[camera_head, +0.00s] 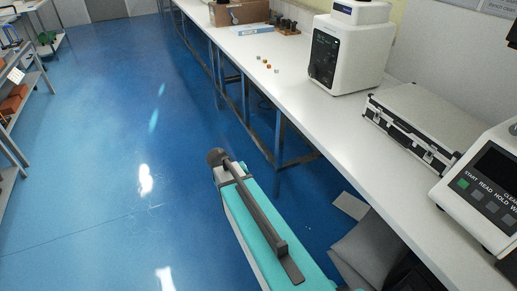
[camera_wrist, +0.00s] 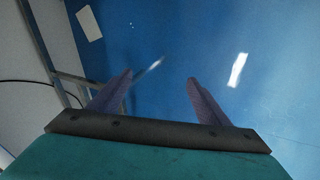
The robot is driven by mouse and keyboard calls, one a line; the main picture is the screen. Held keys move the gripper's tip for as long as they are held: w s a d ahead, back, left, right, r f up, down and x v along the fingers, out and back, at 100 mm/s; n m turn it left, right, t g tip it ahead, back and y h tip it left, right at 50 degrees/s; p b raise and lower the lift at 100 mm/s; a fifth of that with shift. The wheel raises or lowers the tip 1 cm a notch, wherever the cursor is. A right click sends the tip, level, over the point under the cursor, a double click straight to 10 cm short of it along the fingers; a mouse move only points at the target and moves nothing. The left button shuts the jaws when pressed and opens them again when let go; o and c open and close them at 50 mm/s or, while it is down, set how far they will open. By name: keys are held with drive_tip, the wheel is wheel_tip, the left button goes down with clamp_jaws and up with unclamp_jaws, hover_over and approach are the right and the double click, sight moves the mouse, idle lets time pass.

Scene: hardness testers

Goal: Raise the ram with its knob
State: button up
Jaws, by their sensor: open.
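A white tester (camera_head: 352,50) with a dark front panel stands on the bench in the head view. A second white instrument (camera_head: 480,190) is at the right edge, cut off by the frame. My gripper (camera_wrist: 160,76) is open and empty in the wrist view. Its two fingers are spread over the blue floor, apart from any tester.
The long white bench (camera_head: 290,90) runs along the right wall. A silver-edged case (camera_head: 425,120) lies between the instruments. Small pieces, a dark rack (camera_head: 286,27) and a cardboard box (camera_head: 240,12) are farther back. Shelves (camera_head: 12,100) stand at left. The blue floor (camera_head: 110,130) between is open.

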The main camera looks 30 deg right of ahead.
drive_tip(key=s+a+f+n+g+y+b, duration=0.1)
drive_tip(key=s+a+f+b, duration=0.1)
drive_tip(key=s+a+f, duration=0.4)
drive_tip(key=s+a+f+g+y+b, duration=0.1)
drive_tip(key=s+a+f+b, duration=0.1)
drive_tip(key=s+f, duration=0.35)
drive_tip(key=s+a+f+n+y+b, duration=0.1)
drive_tip(key=s+a+f+y+b, duration=0.2)
drive_tip(key=f, duration=0.6)
drive_tip(key=s+a+f+g+b, duration=0.1)
drive_tip(key=s+f+g+b, duration=0.1)
drive_tip(key=s+f+b, duration=0.4)
drive_tip(key=s+a+f+g+b, duration=0.1)
drive_tip(key=s+f+b, duration=0.6)
drive_tip(key=s+f, duration=0.6)
wheel_tip(320, 180, down, 6)
drive_tip(key=shift+a+f+g+h, duration=0.2)
drive_tip(key=shift+a+g+h, duration=0.15)
drive_tip(key=shift+g+h, duration=0.05)
drive_tip(key=shift+s, duration=0.1)
